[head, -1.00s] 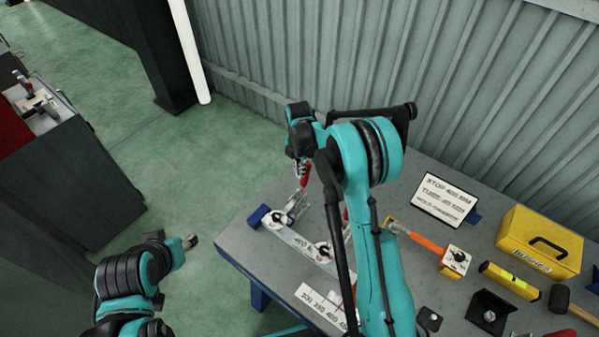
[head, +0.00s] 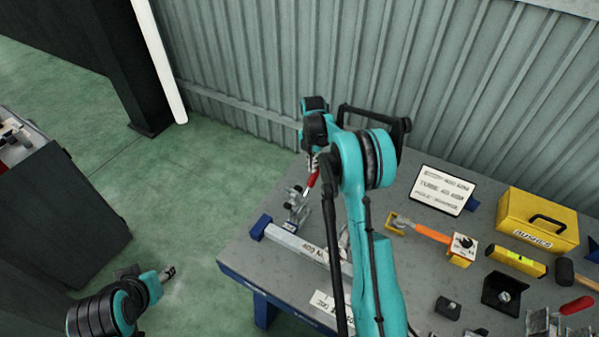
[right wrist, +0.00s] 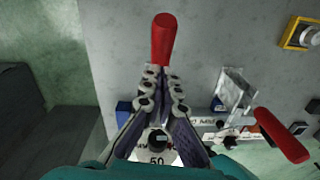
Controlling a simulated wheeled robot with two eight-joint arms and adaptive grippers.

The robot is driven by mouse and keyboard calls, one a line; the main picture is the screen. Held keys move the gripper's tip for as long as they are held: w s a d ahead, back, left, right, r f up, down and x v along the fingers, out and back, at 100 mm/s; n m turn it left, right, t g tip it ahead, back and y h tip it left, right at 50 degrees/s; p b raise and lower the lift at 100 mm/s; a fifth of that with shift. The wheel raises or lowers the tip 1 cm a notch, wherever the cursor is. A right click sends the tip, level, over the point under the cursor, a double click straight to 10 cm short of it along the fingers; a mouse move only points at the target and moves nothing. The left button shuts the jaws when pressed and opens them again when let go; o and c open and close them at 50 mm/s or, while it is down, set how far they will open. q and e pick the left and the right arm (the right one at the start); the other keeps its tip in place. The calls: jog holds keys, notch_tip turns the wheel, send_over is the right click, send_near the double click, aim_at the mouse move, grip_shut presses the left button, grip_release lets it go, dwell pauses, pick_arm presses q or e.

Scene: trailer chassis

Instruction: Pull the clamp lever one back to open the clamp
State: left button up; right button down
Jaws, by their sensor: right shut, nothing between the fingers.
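A toggle clamp (head: 297,207) sits at the left end of the fixture bar. Its red lever (head: 311,181) points up and leans right. In the right wrist view the red lever (right wrist: 163,42) shows just beyond my fingertips. My right gripper (head: 313,160) is at the lever's upper end, and its fingers (right wrist: 162,80) are shut with nothing between them. Whether they touch the lever I cannot tell. A second red lever (right wrist: 283,136) shows on the right in the wrist view; my arm hides it in the head view. My left gripper (head: 167,274) hangs off the table, too small to read.
The grey table (head: 285,281) carries the fixture bar (head: 302,245), an orange-handled tool (head: 432,234), a yellow box (head: 537,222), a level (head: 515,260) and a sign (head: 442,190). A corrugated wall (head: 440,90) stands behind.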

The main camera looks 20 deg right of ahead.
jog(key=shift+w+d+f+b, duration=0.55)
jog(key=shift+d+f+b, duration=0.2)
jog(key=shift+d, duration=0.1)
jog(key=shift+a, duration=0.2)
jog(key=shift+d+f, duration=0.1)
jog(key=shift+d, duration=0.15)
pick_arm(q)
jog(key=shift+s+a+f, duration=0.2)
jog(key=shift+a+f, duration=0.05)
jog(key=shift+f, duration=0.25)
jog(key=shift+s+a+f, duration=0.15)
jog(key=shift+a+f, duration=0.1)
jog(key=shift+f, duration=0.2)
